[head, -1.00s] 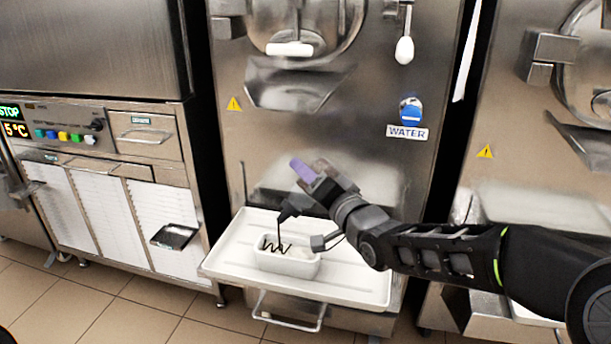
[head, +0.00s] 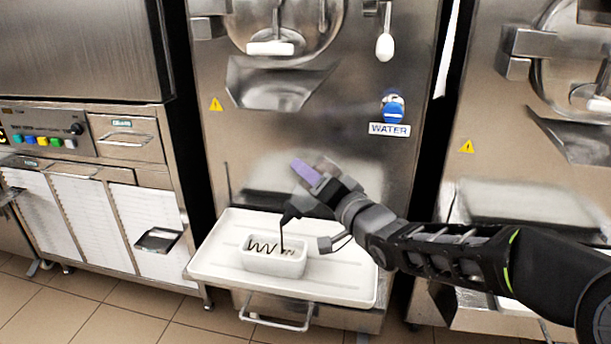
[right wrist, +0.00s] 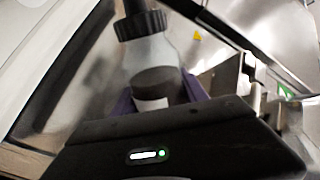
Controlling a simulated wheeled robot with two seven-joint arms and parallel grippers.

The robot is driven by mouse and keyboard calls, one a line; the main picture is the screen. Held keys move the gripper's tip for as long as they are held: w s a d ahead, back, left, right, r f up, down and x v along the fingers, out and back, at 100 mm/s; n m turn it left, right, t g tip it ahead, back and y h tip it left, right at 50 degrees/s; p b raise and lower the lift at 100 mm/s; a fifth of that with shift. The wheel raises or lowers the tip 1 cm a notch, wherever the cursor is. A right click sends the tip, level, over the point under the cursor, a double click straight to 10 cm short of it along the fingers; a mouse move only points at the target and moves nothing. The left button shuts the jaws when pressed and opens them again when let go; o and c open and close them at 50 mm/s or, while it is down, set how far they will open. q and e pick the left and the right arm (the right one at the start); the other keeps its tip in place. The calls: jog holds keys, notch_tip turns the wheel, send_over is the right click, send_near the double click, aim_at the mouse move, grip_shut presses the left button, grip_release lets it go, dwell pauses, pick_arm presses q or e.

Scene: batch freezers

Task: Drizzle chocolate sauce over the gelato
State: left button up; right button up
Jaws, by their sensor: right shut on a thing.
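My right gripper (head: 310,188) is shut on a sauce bottle, tipped nozzle-down above the tub. In the right wrist view the bottle (right wrist: 153,72) has a black ribbed cap, a clear body with dark contents and a pale label, between purple finger pads. A thin dark stream (head: 281,236) runs from the nozzle down into the white rectangular tub (head: 275,267). The gelato (head: 270,251) in the tub is pale, with a dark zigzag of sauce across its left and middle. The gripper hides most of the bottle in the head view. My left gripper is not in view.
The tub stands on a white tray (head: 345,291) in front of a steel batch freezer (head: 300,130), with a metal handle (head: 277,318) below. The tray is bare around the tub. Another machine stands at right, a cabinet (head: 100,210) at left.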

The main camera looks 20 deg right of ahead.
jog(key=shift+s+d, duration=0.25)
jog(key=shift+d, duration=0.2)
jog(key=shift+r, duration=0.1)
dwell(0.5)
jog(key=shift+m+p, duration=0.55)
jog(key=shift+m, duration=1.45)
jog(key=shift+p, duration=0.3)
jog(key=shift+r+m+p, duration=0.55)
jog(key=shift+m+p, duration=0.1)
jog(key=shift+m, duration=0.15)
jog(key=shift+r+m+p, duration=0.65)
jog(key=shift+m+p, duration=0.2)
jog(key=shift+m, duration=0.65)
